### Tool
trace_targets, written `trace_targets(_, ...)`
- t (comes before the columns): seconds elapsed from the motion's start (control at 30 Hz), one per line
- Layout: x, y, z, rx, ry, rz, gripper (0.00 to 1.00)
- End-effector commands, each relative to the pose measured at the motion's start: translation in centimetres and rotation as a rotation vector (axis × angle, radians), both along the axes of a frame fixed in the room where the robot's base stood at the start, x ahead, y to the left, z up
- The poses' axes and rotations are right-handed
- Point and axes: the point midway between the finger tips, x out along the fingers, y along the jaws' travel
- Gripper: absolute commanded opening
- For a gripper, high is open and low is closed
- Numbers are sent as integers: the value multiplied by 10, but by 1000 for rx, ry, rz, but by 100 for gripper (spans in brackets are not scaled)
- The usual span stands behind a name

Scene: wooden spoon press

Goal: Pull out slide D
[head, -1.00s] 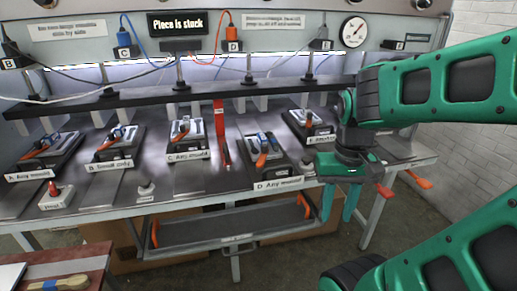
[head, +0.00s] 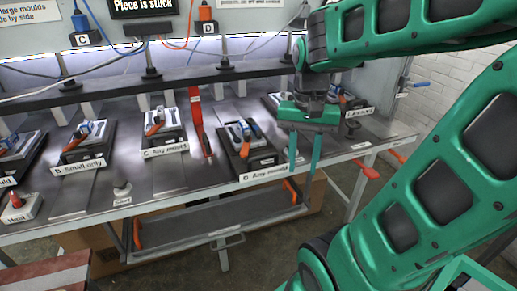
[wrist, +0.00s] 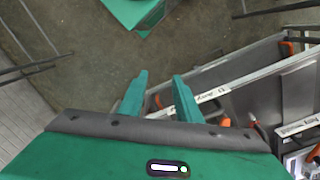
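Slide D (head: 262,158) is a dark plate on the press table, with a blue and grey clamp, an orange handle and a white front label, "D Any mould" (head: 264,173). It sits among the other slides near the table's front edge. My gripper (head: 304,172) hangs to the right of slide D, fingers pointing down, in front of the table edge. In the wrist view the two green fingers (wrist: 160,82) are apart with nothing between them. I see no contact with slide D.
Slide C (head: 165,140) and slide B (head: 84,148) stand to the left; another slide (head: 345,110) is behind my gripper to the right. A shelf (head: 215,218) hangs below. A red-knobbed base (head: 18,208) is far left.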

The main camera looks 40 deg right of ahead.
Motion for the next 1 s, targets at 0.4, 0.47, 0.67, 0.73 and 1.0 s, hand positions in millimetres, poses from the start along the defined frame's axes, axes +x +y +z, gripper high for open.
trace_targets(0.4, 141, -2, 49, -49, 125, -728, 31)
trace_targets(0.47, 154, -1, 51, -57, 137, -800, 31)
trace_targets(0.67, 179, 1, 55, -76, 162, -944, 31)
trace_targets(0.73, 181, 1, 54, -78, 165, -961, 31)
trace_targets(1.0, 174, 2, 20, -80, 169, -969, 31)
